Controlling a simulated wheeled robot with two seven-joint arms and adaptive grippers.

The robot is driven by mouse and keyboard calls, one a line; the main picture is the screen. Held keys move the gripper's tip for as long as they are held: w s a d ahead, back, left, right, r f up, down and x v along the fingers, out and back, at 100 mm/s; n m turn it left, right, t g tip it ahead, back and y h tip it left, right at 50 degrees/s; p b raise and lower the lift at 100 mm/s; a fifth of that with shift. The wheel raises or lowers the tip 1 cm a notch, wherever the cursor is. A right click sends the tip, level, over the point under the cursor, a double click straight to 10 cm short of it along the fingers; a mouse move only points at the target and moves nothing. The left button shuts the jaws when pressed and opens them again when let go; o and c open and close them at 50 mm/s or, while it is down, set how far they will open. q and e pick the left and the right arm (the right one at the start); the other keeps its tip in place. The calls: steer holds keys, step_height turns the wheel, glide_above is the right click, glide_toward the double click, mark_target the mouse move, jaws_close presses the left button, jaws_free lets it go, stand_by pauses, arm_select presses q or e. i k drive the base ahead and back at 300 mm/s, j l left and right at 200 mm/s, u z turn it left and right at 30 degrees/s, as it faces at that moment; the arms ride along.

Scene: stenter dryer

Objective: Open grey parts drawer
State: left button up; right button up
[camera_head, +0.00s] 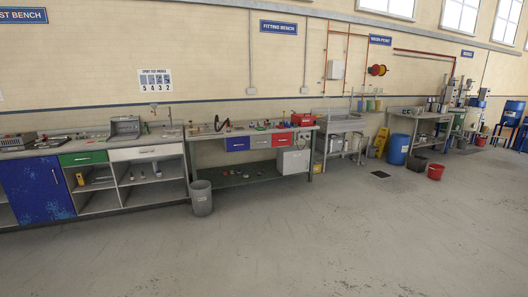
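The grey drawer (261,141) is under the top of the fitting bench (214,134), between a blue drawer (236,144) and a red drawer (284,139). It is small and far off, and its front looks level with the others, so it appears closed. Neither of my grippers is in view.
A grey bin (201,197) stands on the floor by the bench's left front leg. Cabinets with a green drawer (83,158) and a white drawer (147,152) stand to the left. A yellow floor sign (381,143) and a blue barrel (398,149) stand right. The foreground floor is clear.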

mark_target(256, 138)
steer(key=i+z, duration=0.4)
steer(key=i, duration=1.25)
steer(key=i+l, duration=0.15)
steer(key=i, duration=2.75)
steer(key=i+u, duration=0.2)
steer(key=i, duration=0.3)
steer(key=i+l+u, duration=0.25)
steer(key=i, duration=0.2)
steer(key=i+l+u, duration=0.4)
steer(key=i, duration=0.15)
steer(key=i+l+u, duration=0.45)
steer(key=i+j, duration=0.05)
steer(key=i, duration=0.05)
